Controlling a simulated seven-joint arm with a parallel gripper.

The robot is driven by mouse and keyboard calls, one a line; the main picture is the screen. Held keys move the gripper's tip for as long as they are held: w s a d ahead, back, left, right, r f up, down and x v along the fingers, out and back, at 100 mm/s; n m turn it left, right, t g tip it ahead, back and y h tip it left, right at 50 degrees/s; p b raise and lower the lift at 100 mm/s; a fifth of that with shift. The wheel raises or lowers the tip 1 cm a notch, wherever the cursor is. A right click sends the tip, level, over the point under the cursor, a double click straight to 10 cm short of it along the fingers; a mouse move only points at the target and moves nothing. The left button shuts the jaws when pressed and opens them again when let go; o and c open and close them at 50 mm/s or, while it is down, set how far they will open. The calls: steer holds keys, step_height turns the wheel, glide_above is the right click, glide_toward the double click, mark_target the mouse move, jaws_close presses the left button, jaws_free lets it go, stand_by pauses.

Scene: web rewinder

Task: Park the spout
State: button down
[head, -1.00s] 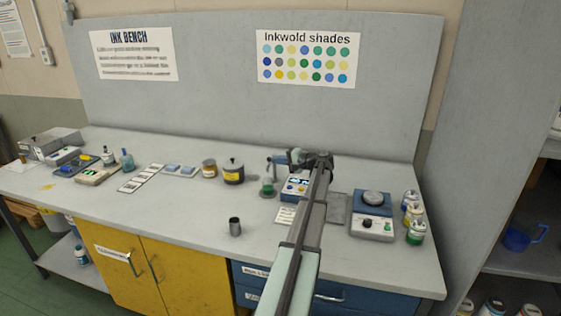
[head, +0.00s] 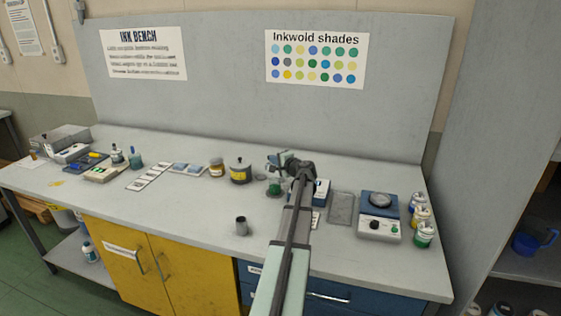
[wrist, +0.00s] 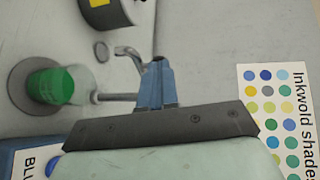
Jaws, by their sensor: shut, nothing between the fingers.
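My gripper (wrist: 157,66) is shut and empty, its blue fingers together in the wrist view. A bent metal spout (wrist: 126,52) shows just beyond and left of the fingertips, with a straight metal rod (wrist: 115,97) close at their left side. Part of this metalwork is hidden behind the fingers, and I cannot tell whether they touch it. A beaker of green liquid (wrist: 50,87) stands on a grey round plate left of the rod. The beaker also shows in the head view (head: 274,187), below my gripper. The blue-sided dispenser box (head: 322,190) is partly hidden by my arm.
A dark lidded pot (head: 240,172) and an amber jar (head: 216,168) stand to the left. A grey mat (head: 341,208), a blue-topped scale (head: 379,217) and several ink cans (head: 424,235) are right. The front bench middle is clear.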

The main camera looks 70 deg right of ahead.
steer(key=shift+w+d+m+g+h, duration=0.2)
steer(key=shift+w+m+g+h, duration=0.2)
steer(key=shift+w, duration=0.3)
steer(key=shift+w+d+m+g+h, duration=0.2)
steer(key=shift+w+m+g+h, duration=0.2)
steer(key=shift+w, duration=0.35)
steer(key=shift+w+d+m+g+h, duration=0.25)
steer(key=shift+w+m+h, duration=0.2)
steer(key=shift+w, duration=0.25)
steer(key=shift+m+g+h, duration=0.55)
steer(key=shift+m+g, duration=0.3)
steer(key=shift+g, duration=0.1)
steer(key=shift+w+d, duration=2.1)
steer(key=shift+d, duration=0.1)
steer(key=w+a+r, duration=0.1)
steer(key=a+r, duration=0.1)
steer(key=a, duration=1.1)
steer(key=shift+w+a+r, duration=0.3)
steer(key=shift+a+r, duration=0.05)
